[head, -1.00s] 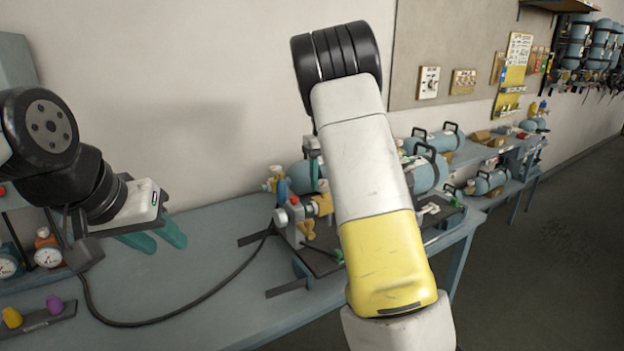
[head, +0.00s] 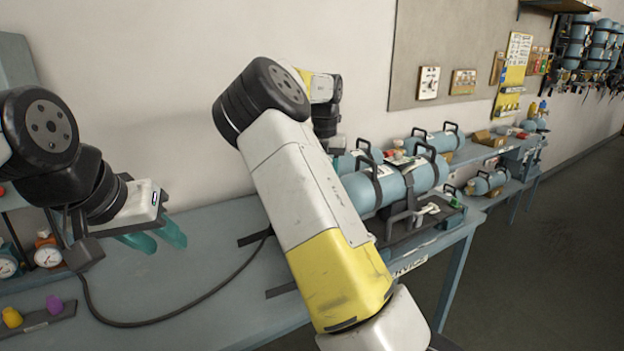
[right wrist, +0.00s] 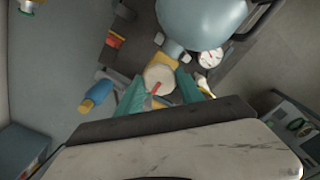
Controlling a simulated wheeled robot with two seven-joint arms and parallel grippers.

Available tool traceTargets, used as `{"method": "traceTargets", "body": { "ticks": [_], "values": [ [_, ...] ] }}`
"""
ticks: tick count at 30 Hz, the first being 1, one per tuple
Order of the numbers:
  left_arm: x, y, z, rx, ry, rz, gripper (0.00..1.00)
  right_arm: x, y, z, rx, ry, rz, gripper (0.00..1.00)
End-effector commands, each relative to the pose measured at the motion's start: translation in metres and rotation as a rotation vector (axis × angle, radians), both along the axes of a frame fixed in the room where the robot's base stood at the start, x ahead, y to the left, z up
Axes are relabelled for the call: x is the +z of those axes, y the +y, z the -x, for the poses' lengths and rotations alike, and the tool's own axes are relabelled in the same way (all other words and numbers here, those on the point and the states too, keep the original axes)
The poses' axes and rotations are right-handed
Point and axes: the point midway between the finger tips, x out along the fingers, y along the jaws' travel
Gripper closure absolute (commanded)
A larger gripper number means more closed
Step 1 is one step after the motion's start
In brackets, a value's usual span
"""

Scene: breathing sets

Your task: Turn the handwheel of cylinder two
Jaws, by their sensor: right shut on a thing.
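My right gripper (right wrist: 157,92) shows in the right wrist view, its teal fingers on either side of a round pale handwheel (right wrist: 159,75) with a red mark. It is shut on this wheel. The wheel belongs to the valve of a blue cylinder (right wrist: 203,18), and a white gauge (right wrist: 210,58) is beside it. In the head view the blue cylinder (head: 402,185) lies strapped on a bench stand; my right arm hides its valve end. No number is readable on it. My left gripper (head: 155,238) is open and empty above the bench at the left.
A blue bench (head: 215,285) carries a black cable and a small rack (head: 38,320) with yellow and purple pieces. Gauges (head: 47,252) stand at the left. More cylinders (head: 490,181) lie on benches further right. A blue-and-yellow piece (right wrist: 95,95) lies near the right gripper.

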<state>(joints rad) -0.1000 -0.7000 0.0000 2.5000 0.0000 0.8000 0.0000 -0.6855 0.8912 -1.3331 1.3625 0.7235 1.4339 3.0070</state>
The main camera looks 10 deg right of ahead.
Motion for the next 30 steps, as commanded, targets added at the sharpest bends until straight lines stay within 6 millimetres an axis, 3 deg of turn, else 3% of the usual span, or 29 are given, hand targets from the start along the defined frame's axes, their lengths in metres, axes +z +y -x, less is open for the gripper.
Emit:
{"method": "traceTargets", "body": {
  "ticks": [16,17,19,20,30],
  "values": [
    [0.0000,0.0000,0.0000,0.000,0.000,0.000,0.64,0.0001,-0.0001,0.0004,-0.027,0.000,-0.001,0.97],
    [0.0000,0.0000,0.0000,0.000,0.000,0.000,0.64,0.0000,-0.0001,0.0005,-0.027,0.001,-0.002,0.52],
    [0.0000,0.0000,0.0000,0.000,0.000,0.000,0.64,-0.0001,-0.0001,0.0005,-0.027,0.001,-0.002,0.39],
    [0.0000,0.0000,0.0000,0.000,0.000,0.000,0.64,-0.0001,-0.0001,0.0005,-0.026,0.002,-0.001,0.34],
    [0.0000,0.0000,0.0000,0.000,0.000,0.000,0.64,0.0019,-0.0002,0.0001,-0.025,0.001,0.000,0.34]
  ]
}}
